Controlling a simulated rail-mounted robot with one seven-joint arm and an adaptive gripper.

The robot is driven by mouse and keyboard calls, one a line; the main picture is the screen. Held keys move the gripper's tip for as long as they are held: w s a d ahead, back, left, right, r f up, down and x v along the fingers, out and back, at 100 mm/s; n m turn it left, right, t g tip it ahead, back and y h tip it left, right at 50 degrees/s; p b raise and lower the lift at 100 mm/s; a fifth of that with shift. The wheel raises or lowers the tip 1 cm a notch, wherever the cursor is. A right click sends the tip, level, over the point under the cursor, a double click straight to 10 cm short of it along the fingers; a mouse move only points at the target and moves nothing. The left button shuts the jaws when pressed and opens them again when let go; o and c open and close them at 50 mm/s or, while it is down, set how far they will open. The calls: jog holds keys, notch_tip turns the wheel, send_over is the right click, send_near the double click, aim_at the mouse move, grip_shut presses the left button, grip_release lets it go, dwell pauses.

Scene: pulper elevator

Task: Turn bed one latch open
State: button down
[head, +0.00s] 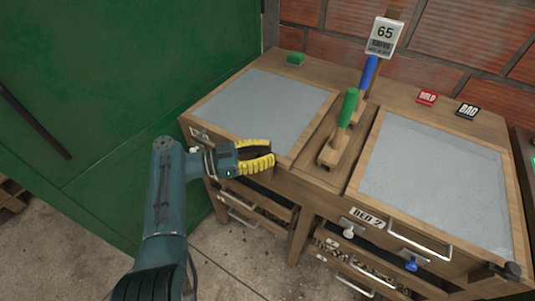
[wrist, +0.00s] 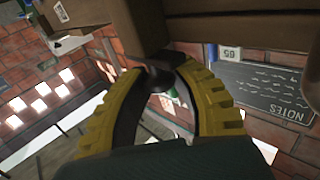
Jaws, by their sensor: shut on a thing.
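Bed one is the left grey-topped bed (head: 262,110) in the wooden bench; its front label (head: 200,135) is partly hidden by my arm. My gripper (head: 268,157), with yellow ribbed fingers, is at the bed's front right edge. In the wrist view my gripper (wrist: 163,66) is closed around a small dark latch (wrist: 158,76) below a wooden beam. The fingers hide most of the latch in the head view, so its angle cannot be told.
Bed 2 (head: 435,180) is at right, with a dark latch (head: 512,270) at its front corner. Green (head: 348,107) and blue (head: 369,75) handles stand between the beds. Drawers (head: 255,205) are below. A green panel (head: 120,80) is at left.

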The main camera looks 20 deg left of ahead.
jog(key=shift+f, duration=0.3)
jog(key=c, duration=0.8)
grip_release()
jog(key=shift+s+r, duration=0.1)
jog(key=shift+c, duration=0.2)
jog(key=shift+r, duration=0.1)
jog(key=v, duration=0.7)
jog(key=shift+a, duration=0.25)
jog(key=shift+s, duration=0.1)
